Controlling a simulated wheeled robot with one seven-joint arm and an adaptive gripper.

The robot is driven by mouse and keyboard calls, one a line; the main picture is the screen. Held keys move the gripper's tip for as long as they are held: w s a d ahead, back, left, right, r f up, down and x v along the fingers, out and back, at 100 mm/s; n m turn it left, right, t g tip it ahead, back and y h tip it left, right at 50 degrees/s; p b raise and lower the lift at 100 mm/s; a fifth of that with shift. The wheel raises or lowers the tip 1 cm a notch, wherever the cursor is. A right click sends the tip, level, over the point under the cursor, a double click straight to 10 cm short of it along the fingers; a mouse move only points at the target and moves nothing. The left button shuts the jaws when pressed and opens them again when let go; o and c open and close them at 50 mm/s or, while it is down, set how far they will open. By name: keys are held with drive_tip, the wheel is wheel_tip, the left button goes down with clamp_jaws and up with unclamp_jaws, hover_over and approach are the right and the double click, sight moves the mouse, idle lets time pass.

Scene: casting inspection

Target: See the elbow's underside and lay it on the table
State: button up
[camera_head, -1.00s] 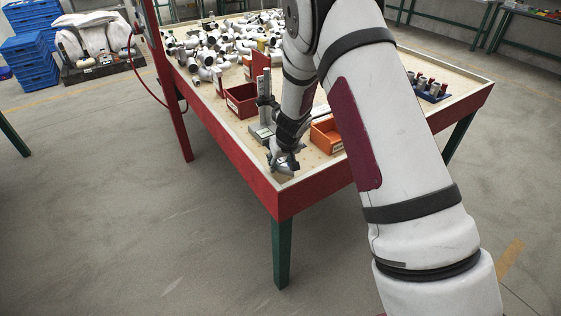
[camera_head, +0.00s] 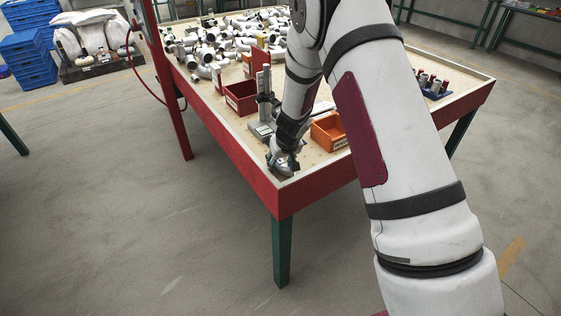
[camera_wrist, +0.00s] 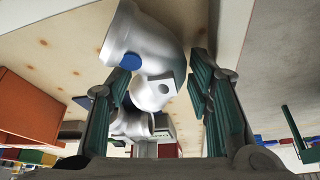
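A pale grey pipe elbow (camera_wrist: 152,42) with a blue patch at one end lies between my finger pads in the wrist view. My gripper (camera_wrist: 162,62) has its two green-lined fingers apart, one on each side of the elbow. A narrow gap shows between the right finger and the elbow; contact on the left side cannot be told. In the head view my gripper (camera_head: 283,167) is low at the near corner of the table (camera_head: 240,150), and it mostly hides the elbow there. The elbow's underside is not clearly visible.
A height gauge (camera_head: 264,105) stands close behind my gripper. A dark red bin (camera_head: 240,98) and an orange bin (camera_head: 327,133) are nearby. Many pipe fittings (camera_head: 225,42) are heaped at the back. A blue rack (camera_head: 437,92) sits at right. The table's near edges are close.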

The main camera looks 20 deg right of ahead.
drive_tip(key=shift+o, duration=0.6)
drive_tip(key=shift+a, duration=0.1)
drive_tip(key=v, duration=1.2)
